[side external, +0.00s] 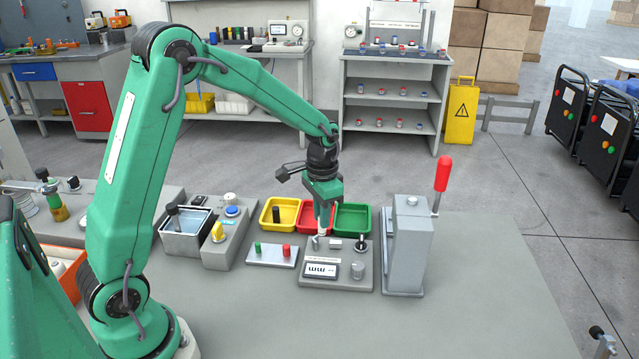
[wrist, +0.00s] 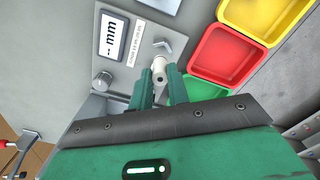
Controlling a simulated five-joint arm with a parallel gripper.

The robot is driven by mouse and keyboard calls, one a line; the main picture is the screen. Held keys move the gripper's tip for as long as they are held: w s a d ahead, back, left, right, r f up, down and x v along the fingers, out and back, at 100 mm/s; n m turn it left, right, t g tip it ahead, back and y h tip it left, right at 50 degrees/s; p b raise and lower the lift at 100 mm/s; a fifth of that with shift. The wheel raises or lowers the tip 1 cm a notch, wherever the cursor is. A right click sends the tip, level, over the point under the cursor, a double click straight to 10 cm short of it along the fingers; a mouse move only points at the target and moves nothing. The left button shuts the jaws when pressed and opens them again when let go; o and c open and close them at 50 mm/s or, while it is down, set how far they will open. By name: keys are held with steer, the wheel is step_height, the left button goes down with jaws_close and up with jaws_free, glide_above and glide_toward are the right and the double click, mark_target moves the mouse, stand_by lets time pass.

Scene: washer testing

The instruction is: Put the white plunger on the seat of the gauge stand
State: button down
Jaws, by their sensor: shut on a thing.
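The gauge stand (side external: 308,283) is a grey block with an "mm" display (side external: 321,270); it also shows in the wrist view (wrist: 88,45). A small angled metal bracket (wrist: 163,46) stands on its top, beside a printed label. My gripper (side external: 324,216) points down over the rear part of the stand. In the wrist view its green fingers (wrist: 160,84) are shut on the white plunger (wrist: 158,66), which sits close to the bracket. Whether the plunger touches the stand or the bracket, I cannot tell. The seat itself is not clearly seen.
Yellow (side external: 268,218), red (side external: 303,222) and green (side external: 366,214) trays lie behind the stand; the yellow one holds a dark piece. A grey press with a red-handled lever (side external: 441,174) stands close on the right. A plate with green and red pegs (side external: 262,258) lies left. The front table is clear.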

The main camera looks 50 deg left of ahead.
mark_target(322, 234)
steer(key=shift+f, duration=2)
steer(key=c, duration=1.3)
jaws_free()
steer(key=shift+f, duration=0.1)
steer(key=shift+c, duration=0.2)
step_height(322, 234, up, 11)
steer(key=shift+f, duration=0.1)
steer(key=shift+r, duration=0.75)
steer(key=shift+s+r, duration=0.1)
